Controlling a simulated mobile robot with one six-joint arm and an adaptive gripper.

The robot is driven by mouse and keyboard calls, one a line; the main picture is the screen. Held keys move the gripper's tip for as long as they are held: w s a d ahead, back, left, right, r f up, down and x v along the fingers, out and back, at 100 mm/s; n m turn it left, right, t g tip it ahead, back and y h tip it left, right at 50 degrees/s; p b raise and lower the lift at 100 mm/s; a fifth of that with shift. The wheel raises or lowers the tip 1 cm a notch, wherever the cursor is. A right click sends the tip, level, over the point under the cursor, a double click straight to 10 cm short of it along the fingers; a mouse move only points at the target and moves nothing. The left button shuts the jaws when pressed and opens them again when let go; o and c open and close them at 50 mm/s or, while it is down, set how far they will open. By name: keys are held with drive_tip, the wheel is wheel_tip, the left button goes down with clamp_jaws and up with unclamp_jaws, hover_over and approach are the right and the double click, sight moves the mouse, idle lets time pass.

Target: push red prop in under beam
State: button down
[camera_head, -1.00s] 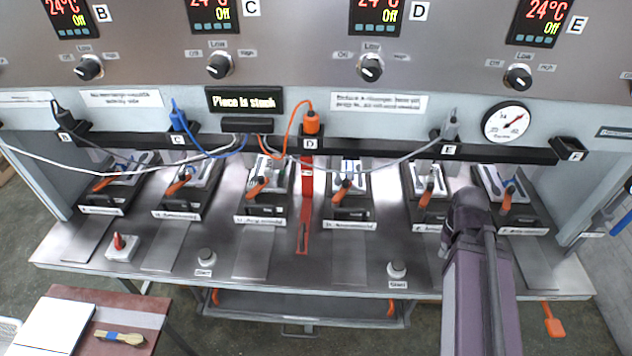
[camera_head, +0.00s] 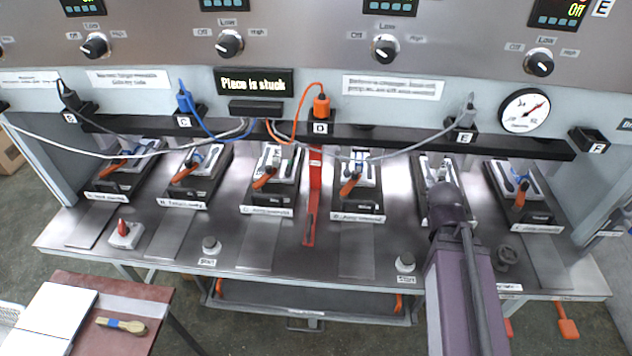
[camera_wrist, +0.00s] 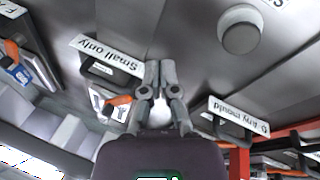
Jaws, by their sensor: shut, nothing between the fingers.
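The red prop (camera_head: 315,180) is a narrow red piece near the middle of the press. Its top is close to the black beam (camera_head: 410,137), below socket D, and its lower end reaches forward over the metal table. I cannot tell whether it touches the beam. A red piece, likely the prop, shows at the right of the wrist view (camera_wrist: 285,135). My gripper (camera_wrist: 160,68) is shut and empty in the wrist view, over the metal surface between the "Small only" and "Any mould" labels. In the head view my arm hides its fingertips.
Several moulds with orange handles, such as one by the prop (camera_head: 360,188), line both sides. Start buttons (camera_head: 210,245) (camera_head: 405,263) stand on the front edge. A side table (camera_head: 120,290) is at front left.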

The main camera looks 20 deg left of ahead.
drive_tip(key=a+n+t+y+b, duration=0.5)
drive_tip(key=a+n+t+b, duration=0.5)
drive_tip(key=a+n, duration=2.1)
drive_tip(key=a+t, duration=0.1)
drive_tip(key=a, duration=0.2)
drive_tip(key=shift+a+r+b, duration=0.15)
drive_tip(key=shift+r+b, duration=0.15)
drive_tip(key=shift+b, duration=0.1)
drive_tip(key=b, duration=0.3)
approach(319, 173)
drive_tip(key=x, duration=0.6)
drive_tip(key=shift+s+f, duration=0.1)
drive_tip(key=shift+f, duration=0.1)
drive_tip(key=shift+w, duration=0.7)
